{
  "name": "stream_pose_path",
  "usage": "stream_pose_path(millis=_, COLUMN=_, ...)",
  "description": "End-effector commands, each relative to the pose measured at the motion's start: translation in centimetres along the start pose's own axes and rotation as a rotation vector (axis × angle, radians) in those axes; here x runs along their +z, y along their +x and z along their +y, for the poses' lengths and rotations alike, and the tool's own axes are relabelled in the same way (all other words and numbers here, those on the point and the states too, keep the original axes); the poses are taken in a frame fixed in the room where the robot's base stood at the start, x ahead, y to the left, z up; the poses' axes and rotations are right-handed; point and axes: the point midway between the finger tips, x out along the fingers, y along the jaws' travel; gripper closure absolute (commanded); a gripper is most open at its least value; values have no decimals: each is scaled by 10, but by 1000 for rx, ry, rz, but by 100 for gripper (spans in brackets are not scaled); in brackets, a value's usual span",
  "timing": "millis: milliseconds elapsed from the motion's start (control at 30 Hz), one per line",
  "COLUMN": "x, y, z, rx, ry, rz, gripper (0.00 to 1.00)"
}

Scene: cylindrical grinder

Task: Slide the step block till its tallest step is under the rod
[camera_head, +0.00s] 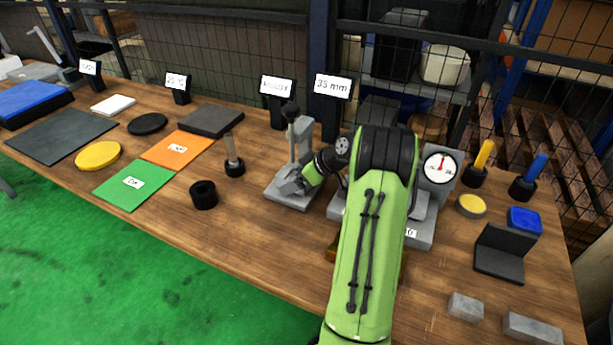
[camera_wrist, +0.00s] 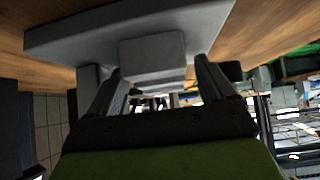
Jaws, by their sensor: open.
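The grey step block (camera_wrist: 152,48) shows in the wrist view on a wider grey base, with stepped faces between my two fingers. In the head view the step block (camera_head: 290,185) is small and partly covered by my gripper (camera_head: 299,185), low at the stand's base. My gripper (camera_wrist: 162,88) is open, with one finger on each side of the block; I cannot tell whether either touches it. The grey stand (camera_head: 304,140) rises behind, with a dark-knobbed rod (camera_head: 291,118) at its top. The rod's lower tip and which step lies under it are unclear.
My green arm hides part of the grey dial-gauge device (camera_head: 425,232) right of the stand. A black ring (camera_head: 203,195) and a black holder with a grey pin (camera_head: 234,165) stand to the left. The bench front between ring and arm is clear.

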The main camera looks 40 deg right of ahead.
Motion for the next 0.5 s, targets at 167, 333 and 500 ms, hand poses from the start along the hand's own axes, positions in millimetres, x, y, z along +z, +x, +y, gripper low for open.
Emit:
stream_pose_path(millis=167, x=0, y=3, z=0, rx=1, ry=0, rz=0, gripper=17)
stream_pose_path(millis=333, x=-1, y=2, z=0, rx=1, ry=0, rz=0, gripper=22)
stream_pose_path(millis=500, x=-1, y=2, z=0, rx=1, ry=0, rz=0, gripper=48)
